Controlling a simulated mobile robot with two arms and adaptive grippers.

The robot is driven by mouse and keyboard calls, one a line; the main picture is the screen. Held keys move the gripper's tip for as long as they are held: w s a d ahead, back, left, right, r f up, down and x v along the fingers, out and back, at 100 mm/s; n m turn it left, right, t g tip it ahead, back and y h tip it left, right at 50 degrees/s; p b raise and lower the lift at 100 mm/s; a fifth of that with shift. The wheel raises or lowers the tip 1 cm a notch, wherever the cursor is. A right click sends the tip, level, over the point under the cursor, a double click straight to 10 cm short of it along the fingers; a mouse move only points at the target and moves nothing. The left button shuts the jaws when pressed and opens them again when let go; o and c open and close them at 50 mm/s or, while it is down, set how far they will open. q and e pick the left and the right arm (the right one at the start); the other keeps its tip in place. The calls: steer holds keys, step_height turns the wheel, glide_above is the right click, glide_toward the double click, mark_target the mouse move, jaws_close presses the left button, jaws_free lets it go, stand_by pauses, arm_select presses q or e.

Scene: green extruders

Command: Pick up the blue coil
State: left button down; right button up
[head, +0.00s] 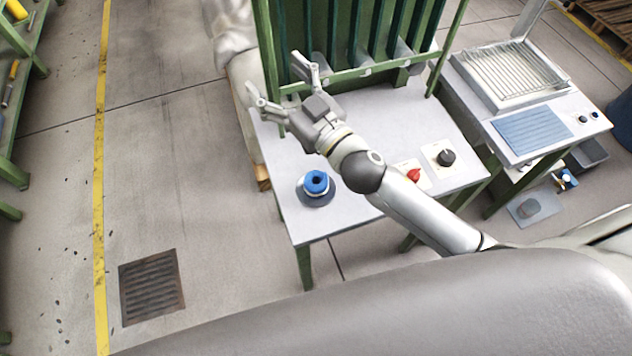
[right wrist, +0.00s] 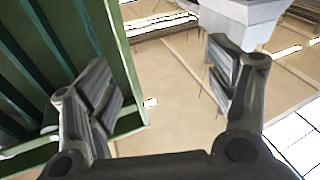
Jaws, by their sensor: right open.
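The blue coil (head: 316,182) sits on a round dark base near the front left corner of the white-topped table (head: 345,215). My right gripper (head: 278,80) is open and empty, above the table's left side near the green rack, farther back than the coil. In the right wrist view the gripper (right wrist: 155,90) shows its two fingers wide apart with nothing between them. The coil is not in the right wrist view. My left gripper is not in view.
A green extruder frame (head: 350,77) stands at the back of the table. A red knob (head: 413,175) and a black knob (head: 446,157) sit at the table's right. A second bench (head: 520,100) with a grille stands further right. Open floor (head: 190,150) lies left.

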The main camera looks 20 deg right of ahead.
steer(key=s+a+r+n+g+y, duration=0.3)
steer(key=a+n+g+y, duration=0.2)
steer(key=a+n+y, duration=0.25)
steer(key=s+a+n+g+y, duration=0.2)
steer(key=n+g, duration=0.1)
steer(key=g, duration=0.1)
steer(key=n+g+h+p, duration=0.1)
steer(key=n+g+h, duration=0.1)
steer(key=g+h, duration=0.9)
glide_above(316, 181)
steer(key=d, duration=0.2)
steer(key=shift+t+h, duration=0.8)
steer(key=shift+h, duration=0.15)
steer(key=f, duration=1.5)
steer(key=s+f, duration=0.1)
steer(key=f, duration=0.7)
steer(key=shift+a+f, duration=0.1)
steer(key=shift+f, duration=0.1)
steer(key=shift+w+a+f, duration=0.1)
steer(key=shift+a+f, duration=0.15)
steer(key=shift+f, duration=0.3)
steer(key=shift+a+f+p, duration=0.1)
steer(key=shift+f+p, duration=0.25)
steer(key=shift+p, duration=0.1)
steer(key=p+x, duration=0.1)
steer(key=x, duration=0.2)
steer(key=shift+f, duration=0.3)
steer(key=shift+a+f, duration=0.2)
steer(key=shift+f, duration=0.25)
steer(key=c, duration=1.2)
